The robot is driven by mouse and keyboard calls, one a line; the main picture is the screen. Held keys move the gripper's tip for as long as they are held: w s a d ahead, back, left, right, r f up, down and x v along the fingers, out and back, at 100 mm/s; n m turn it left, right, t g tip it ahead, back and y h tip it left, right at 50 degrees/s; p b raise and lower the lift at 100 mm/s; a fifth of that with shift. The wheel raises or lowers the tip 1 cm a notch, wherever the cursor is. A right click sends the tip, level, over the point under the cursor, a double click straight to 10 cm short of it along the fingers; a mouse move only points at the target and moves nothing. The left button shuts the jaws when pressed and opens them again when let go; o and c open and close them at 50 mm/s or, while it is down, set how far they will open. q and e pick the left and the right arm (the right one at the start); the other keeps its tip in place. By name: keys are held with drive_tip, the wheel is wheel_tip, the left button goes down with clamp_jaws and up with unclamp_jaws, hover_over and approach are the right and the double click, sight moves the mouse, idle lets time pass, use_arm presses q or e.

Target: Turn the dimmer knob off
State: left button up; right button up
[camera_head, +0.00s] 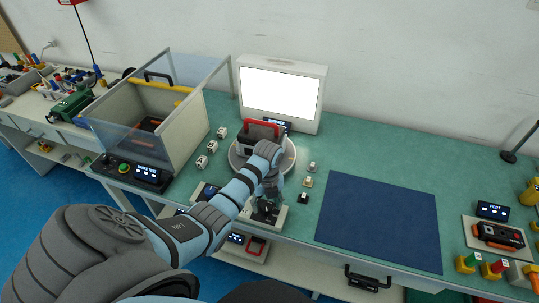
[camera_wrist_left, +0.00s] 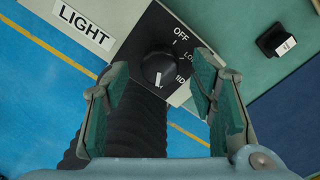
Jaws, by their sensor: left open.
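The dimmer knob (camera_wrist_left: 158,70) is round and black, on a black dial plate (camera_wrist_left: 150,35) marked OFF, LO and a partly covered label that looks like MID. Its white pointer line points down in the left wrist view, away from OFF. A LIGHT label (camera_wrist_left: 84,27) sits beside the dial on a pale panel. My left gripper (camera_wrist_left: 162,88) is open, with its two green-padded fingers on either side of the knob; I cannot tell whether they touch it.
A round turntable (camera_head: 290,162) with a red-handled device stands just behind the gripper. A clear-walled bin (camera_head: 135,120) and a bright light box (camera_head: 320,105) stand behind.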

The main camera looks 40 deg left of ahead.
use_arm(q)
drive_tip(key=shift+f, duration=0.8)
drive_tip(key=shift+r, duration=0.1)
use_arm(e)
drive_tip(key=shift+f, duration=0.7)
drive_tip(key=shift+w, duration=0.1)
use_arm(q)
drive_tip(key=c, duration=1.1)
drive_tip(key=shift+c, duration=0.2)
use_arm(e)
drive_tip(key=shift+r, duration=0.1)
use_arm(q)
drive_tip(key=shift+r, duration=0.1)
